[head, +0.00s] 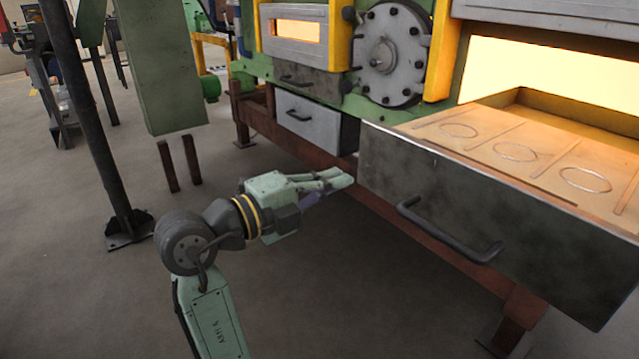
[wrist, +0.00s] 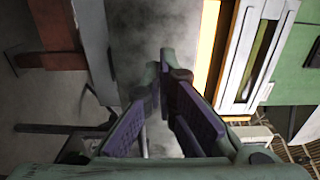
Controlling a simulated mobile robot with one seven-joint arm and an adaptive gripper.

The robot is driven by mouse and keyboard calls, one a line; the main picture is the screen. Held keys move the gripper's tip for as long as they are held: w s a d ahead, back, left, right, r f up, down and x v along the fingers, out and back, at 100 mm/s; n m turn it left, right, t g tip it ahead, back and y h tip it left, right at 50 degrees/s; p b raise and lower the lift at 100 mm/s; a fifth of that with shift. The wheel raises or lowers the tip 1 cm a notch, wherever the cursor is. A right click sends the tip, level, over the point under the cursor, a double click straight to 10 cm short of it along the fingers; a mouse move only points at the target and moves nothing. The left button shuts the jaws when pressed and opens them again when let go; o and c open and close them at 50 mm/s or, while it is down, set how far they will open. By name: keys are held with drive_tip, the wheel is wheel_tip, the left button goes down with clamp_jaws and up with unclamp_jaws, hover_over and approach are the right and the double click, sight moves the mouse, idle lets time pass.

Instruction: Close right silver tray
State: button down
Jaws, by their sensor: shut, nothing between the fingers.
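A large drawer-like tray with a dark, smoky metal front (head: 470,205) and a black bar handle (head: 448,230) stands pulled out at the right in the head view. Its orange-lit inside shows flat rings and dividers. A smaller silver tray (head: 312,124) with its own handle sits left of it and also sticks out. My gripper (head: 345,179) is shut and empty, with its tips by the left end of the large tray's front. I cannot tell if they touch. In the wrist view my closed fingers (wrist: 160,62) point at a grey metal surface (wrist: 142,30).
The green furnace frame holds a round bolted hatch (head: 388,55), a glowing window (head: 297,30) and yellow posts. A brown support beam (head: 395,220) runs below the trays. A dark pole (head: 88,110) and a green cabinet (head: 160,65) stand left. The floor in front is clear.

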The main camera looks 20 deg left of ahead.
sight(384, 162)
drive_tip(key=p+x, duration=0.1)
drive_tip(key=x, duration=0.8)
drive_tip(key=shift+p, duration=0.4)
drive_tip(key=b+x, duration=0.5)
drive_tip(key=x, duration=2.4)
drive_tip(key=shift+w+d, duration=0.15)
drive_tip(key=shift+r, duration=0.1)
